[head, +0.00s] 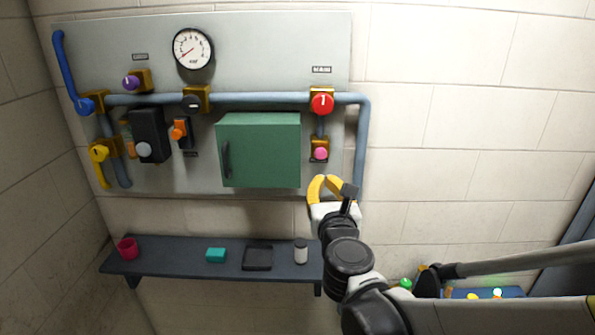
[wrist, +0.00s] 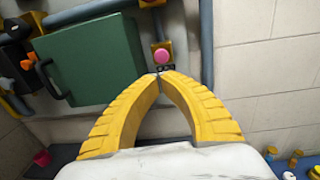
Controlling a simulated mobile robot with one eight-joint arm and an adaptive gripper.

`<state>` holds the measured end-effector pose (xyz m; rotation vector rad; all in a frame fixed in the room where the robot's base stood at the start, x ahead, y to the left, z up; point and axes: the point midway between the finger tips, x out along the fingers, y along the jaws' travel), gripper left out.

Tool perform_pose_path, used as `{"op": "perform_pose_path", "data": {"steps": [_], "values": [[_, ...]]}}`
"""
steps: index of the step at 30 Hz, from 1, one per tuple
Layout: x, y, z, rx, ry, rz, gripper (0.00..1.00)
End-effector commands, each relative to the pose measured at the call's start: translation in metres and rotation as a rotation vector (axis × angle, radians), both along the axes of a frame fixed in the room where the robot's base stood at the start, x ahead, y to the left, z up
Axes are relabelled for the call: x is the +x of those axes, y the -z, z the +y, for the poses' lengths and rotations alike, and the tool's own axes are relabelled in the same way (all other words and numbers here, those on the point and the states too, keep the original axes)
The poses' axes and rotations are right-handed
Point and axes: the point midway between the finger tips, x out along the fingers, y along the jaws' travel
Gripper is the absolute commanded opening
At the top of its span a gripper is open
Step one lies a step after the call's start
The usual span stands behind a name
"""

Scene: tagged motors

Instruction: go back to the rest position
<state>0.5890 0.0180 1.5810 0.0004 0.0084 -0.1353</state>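My gripper (head: 326,179) has yellow fingers and is in front of the wall panel, just below and right of the green cabinet (head: 258,150). The tips appear just below the pink button (wrist: 162,56) in that view. I cannot tell whether they touch the panel. The pink button also shows in the head view (head: 321,154), below the red knob (head: 321,103). The cabinet door is closed.
A dark shelf (head: 180,264) below the panel holds a magenta cup (head: 127,248), a teal block (head: 215,255), a black tray (head: 257,257) and a white-grey cylinder (head: 301,252). A blue surface (head: 460,293) with small coloured items is at lower right. Bare wall lies right of the panel.

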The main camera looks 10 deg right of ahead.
Motion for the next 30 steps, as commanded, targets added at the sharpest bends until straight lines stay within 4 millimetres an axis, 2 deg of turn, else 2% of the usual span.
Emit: {"op": "perform_pose_path", "data": {"steps": [6,8,11,16,21,26,30], "values": [[-0.001,0.005,-0.002,0.023,0.007,0.001,0.00],[-0.004,0.015,-0.008,0.081,0.023,0.001,0.00],[-0.013,0.046,-0.024,0.274,0.079,0.003,0.00],[-0.043,0.130,-0.060,0.797,0.248,-0.004,0.00],[-0.083,0.222,-0.081,1.333,0.457,-0.027,0.00],[-0.125,0.313,-0.082,1.812,0.691,-0.063,0.00],[-0.165,0.390,-0.067,2.199,0.933,-0.105,0.00]]}}
